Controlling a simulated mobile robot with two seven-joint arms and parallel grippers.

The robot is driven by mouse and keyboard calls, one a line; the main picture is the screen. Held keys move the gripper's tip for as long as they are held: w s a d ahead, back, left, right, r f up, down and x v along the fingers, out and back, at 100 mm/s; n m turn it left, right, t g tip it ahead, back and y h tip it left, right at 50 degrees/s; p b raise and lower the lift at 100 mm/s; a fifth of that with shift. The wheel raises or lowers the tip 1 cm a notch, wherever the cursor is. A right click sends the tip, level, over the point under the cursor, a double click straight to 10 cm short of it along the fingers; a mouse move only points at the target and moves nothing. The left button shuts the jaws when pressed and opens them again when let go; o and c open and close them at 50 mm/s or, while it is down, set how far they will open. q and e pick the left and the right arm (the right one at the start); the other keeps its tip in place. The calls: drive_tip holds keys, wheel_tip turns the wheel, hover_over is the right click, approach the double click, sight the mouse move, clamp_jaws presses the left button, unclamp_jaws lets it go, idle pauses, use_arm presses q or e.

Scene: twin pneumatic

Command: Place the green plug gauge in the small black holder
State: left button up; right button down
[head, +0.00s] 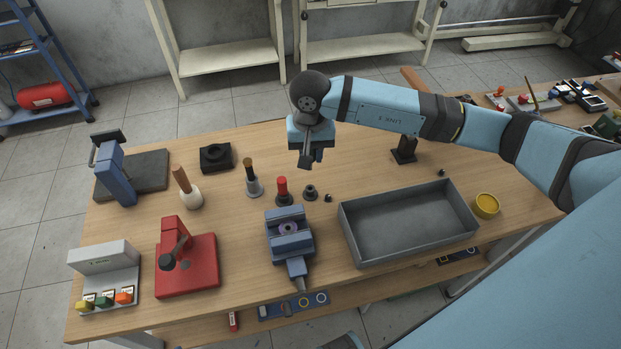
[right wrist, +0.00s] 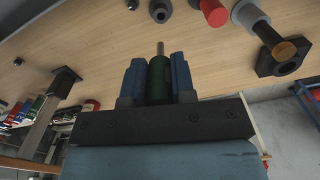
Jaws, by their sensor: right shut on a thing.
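My right gripper (head: 308,156) is above the back middle of the wooden table. In the right wrist view its two blue fingers (right wrist: 160,82) are shut on the green plug gauge (right wrist: 159,78), whose thin metal tip points away from the palm. In the head view the gauge cannot be made out clearly at the gripper. A small black holder (head: 310,192), round with a hole, stands empty on the table, in front of the gripper and apart from it. It also shows at the top of the right wrist view (right wrist: 160,10). My left gripper is not in view.
A red-handled gauge (head: 282,187) stands just left of the holder, and a smaller dark piece (head: 328,198) lies right of it. A blue vise (head: 289,236) and a grey tray (head: 408,226) stand in front. A wooden-handled tool (head: 252,180) and a black block (head: 217,157) are farther left.

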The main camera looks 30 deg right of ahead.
wheel_tip(320, 180, down, 10)
drive_tip(key=shift+p, duration=0.4)
drive_tip(key=shift+f+b, duration=0.15)
drive_tip(key=shift+b, duration=0.15)
drive_tip(key=c, duration=1)
unclamp_jaws()
drive_tip(key=shift+o, duration=0.2)
drive_tip(key=shift+r+p, duration=0.35)
drive_tip(key=shift+p, duration=0.05)
wheel_tip(320, 180, up, 12)
drive_tip(key=shift+w+f+b, duration=0.1)
drive_tip(key=shift+f+b, duration=0.05)
drive_tip(key=shift+b, duration=0.55)
